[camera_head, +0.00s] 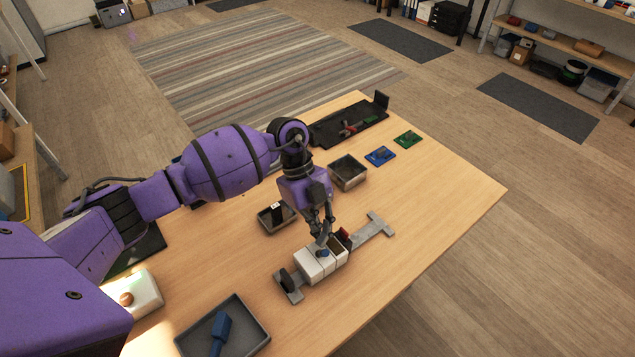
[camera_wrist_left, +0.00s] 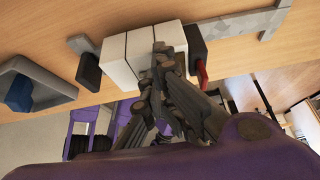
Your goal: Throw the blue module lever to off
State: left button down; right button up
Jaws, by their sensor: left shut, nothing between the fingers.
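A row of white modules (camera_head: 314,264) sits on a grey metal rail (camera_head: 378,229) on the table; the modules also show in the wrist view (camera_wrist_left: 118,60). A small blue part (camera_head: 323,252), apparently the blue module's lever, shows at the fingertips of my left gripper (camera_head: 325,243). That gripper is shut with nothing held, pointing down at the modules. In the wrist view its fingertips (camera_wrist_left: 168,52) are close against the modules' face and hide the blue lever. Contact and the lever's position cannot be told. My right gripper is out of view.
A dark block with a red lever (camera_head: 344,237) stands beside the modules. A tray (camera_head: 250,318) with a blue tool (camera_head: 220,330) lies at the front. Small open boxes (camera_head: 348,173) stand behind. The table's right side is clear.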

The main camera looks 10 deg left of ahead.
pick_arm(q)
jog(key=shift+w+a+f, duration=0.1)
jog(key=shift+a+f, duration=0.05)
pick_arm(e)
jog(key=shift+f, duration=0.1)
